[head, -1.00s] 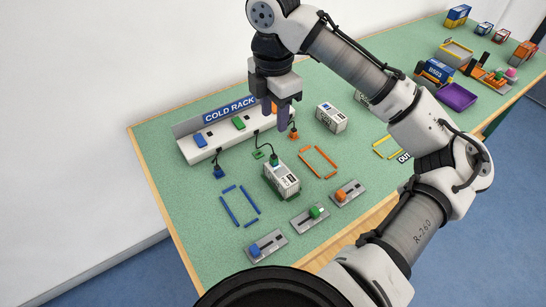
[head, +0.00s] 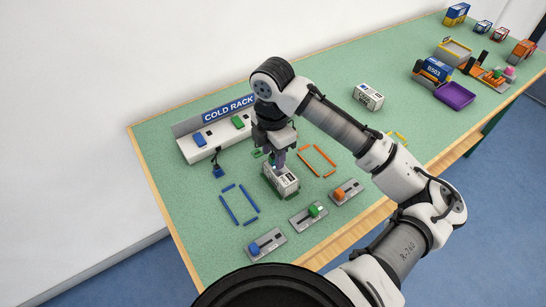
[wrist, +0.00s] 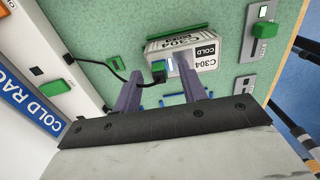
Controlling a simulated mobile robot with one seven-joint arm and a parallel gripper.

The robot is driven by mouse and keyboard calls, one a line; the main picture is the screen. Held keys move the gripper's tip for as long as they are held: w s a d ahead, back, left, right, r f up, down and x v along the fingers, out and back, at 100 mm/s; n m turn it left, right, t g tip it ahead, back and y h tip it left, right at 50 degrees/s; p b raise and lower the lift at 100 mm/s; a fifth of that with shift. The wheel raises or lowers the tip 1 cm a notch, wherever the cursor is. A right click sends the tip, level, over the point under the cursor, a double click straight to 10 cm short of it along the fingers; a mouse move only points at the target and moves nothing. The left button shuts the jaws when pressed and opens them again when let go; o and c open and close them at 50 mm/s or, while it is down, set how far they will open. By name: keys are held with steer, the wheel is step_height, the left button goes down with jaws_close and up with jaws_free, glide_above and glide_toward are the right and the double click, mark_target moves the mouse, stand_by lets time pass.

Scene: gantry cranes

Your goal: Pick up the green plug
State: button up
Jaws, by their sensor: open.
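The green plug (wrist: 158,68) is at the end wall of the white container C304 (wrist: 205,50), with a black cable running from it to the cold rack. My gripper (wrist: 158,73) is open, with one purple-grey finger on each side of the plug. I cannot tell whether either finger touches it. In the head view my gripper (head: 279,163) is low over the back end of the container (head: 284,184) and hides the plug.
The cold rack (head: 190,150) stands behind, with a blue plug (head: 218,171) hanging from it. Slider panels (head: 308,216) lie in front. Blue bars (head: 229,209) and orange bars (head: 309,167) mark floor areas on either side. Another white container (head: 368,96) stands farther back.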

mark_target(272, 154)
jaws_close()
stand_by(0.4)
step_height(272, 154, up, 20)
stand_by(0.4)
steer(key=shift+w+a, duration=0.1)
steer(key=shift+w, duration=0.1)
